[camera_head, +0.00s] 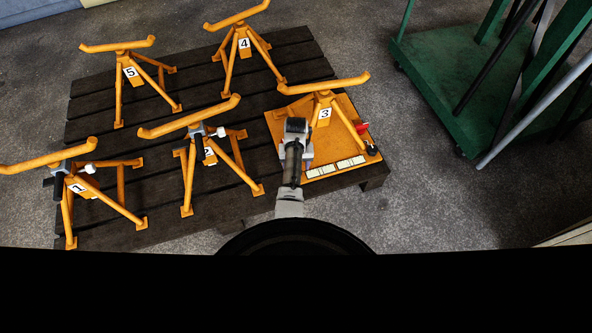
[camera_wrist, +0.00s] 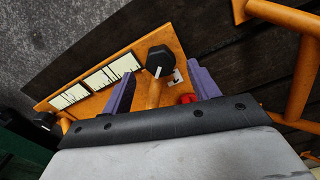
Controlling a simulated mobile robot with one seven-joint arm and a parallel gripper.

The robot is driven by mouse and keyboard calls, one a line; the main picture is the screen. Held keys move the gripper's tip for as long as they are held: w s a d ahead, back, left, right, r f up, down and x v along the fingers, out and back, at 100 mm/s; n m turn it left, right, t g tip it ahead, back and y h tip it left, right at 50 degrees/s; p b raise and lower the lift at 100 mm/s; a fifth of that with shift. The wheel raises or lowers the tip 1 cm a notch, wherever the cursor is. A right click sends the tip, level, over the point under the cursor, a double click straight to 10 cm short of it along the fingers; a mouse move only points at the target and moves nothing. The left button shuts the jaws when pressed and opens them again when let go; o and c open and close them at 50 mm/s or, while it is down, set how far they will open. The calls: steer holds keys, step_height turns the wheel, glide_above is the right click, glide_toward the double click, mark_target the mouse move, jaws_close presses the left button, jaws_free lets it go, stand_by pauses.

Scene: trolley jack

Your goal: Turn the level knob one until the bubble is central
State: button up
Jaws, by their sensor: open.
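In the wrist view a black knob (camera_wrist: 160,60) with a white pointer line stands on an orange base plate (camera_wrist: 176,40). My gripper (camera_wrist: 160,72) is open, with one purple finger on each side of the knob and visible gaps to it. A second black knob (camera_wrist: 43,121) is at the lower left, and it shows in the head view (camera_head: 371,149) at the plate's right corner. No number is readable on either knob. Pale marked panels (camera_wrist: 90,82) lie on the plate, also in the head view (camera_head: 336,168). I cannot make out a bubble.
Orange stand 3 (camera_head: 324,112) rises from the plate, beside a red part (camera_head: 362,127). Stands 1 (camera_head: 76,188), 2 (camera_head: 208,152), 4 (camera_head: 244,43) and 5 (camera_head: 129,72) are on the dark pallet (camera_head: 160,215). A green trolley (camera_head: 440,90) is at right.

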steer(key=shift+f+b, duration=0.3)
steer(key=shift+f, duration=1.3)
steer(key=c, duration=1)
